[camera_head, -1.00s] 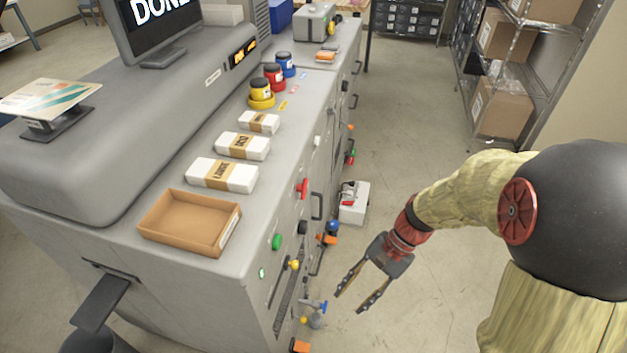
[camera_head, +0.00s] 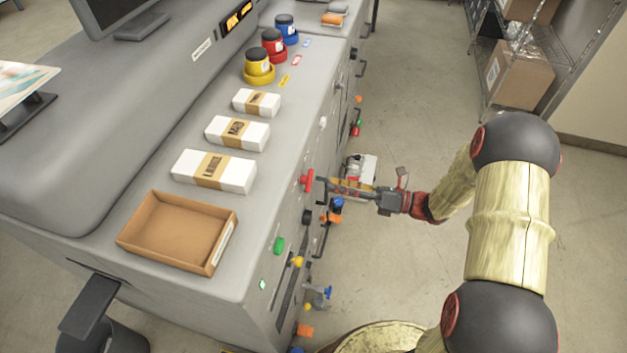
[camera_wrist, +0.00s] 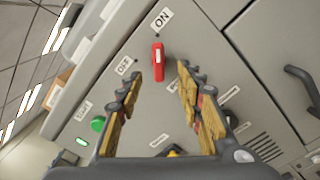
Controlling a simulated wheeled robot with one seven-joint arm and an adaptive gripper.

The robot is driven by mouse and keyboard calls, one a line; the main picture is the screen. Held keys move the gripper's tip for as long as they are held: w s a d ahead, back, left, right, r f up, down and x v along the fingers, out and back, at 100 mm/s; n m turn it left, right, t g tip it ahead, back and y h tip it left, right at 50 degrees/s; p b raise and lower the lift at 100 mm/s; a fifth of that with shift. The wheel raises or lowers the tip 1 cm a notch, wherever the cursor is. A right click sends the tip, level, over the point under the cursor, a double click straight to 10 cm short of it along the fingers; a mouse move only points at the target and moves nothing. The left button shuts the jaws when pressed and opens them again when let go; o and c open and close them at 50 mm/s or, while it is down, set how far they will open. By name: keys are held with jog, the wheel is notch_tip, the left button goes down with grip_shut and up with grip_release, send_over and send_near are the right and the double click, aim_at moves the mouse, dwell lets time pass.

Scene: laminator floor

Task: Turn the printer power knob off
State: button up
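The red power knob (camera_head: 306,180) is on the front panel of the grey printer (camera_head: 262,228). In the wrist view the red knob (camera_wrist: 158,62) has its handle pointing up the picture, toward the ON label (camera_wrist: 162,20); the OFF label (camera_wrist: 124,66) is to its left. My gripper (camera_head: 326,183) reaches in from the right, close to the panel at the knob's height. In the wrist view my gripper (camera_wrist: 160,84) is open, its two fingers either side of and just below the knob, with nothing between the tips. I cannot tell whether a finger touches the knob.
A green button (camera_head: 278,245) and a yellow knob (camera_head: 297,262) sit lower on the panel. A dark handle (camera_wrist: 302,86) stands out at right in the wrist view. A cardboard tray (camera_head: 135,232) and wrapped packs (camera_head: 238,178) lie on the top.

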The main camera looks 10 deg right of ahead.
aim_at(307, 180)
jog(key=b+x, duration=0.1)
jog(key=x, duration=0.6)
jog(key=shift+a+b, duration=0.15)
jog(key=shift+b, duration=0.15)
jog(key=shift+s, duration=0.1)
jog(key=shift+c, duration=0.4)
grip_shut()
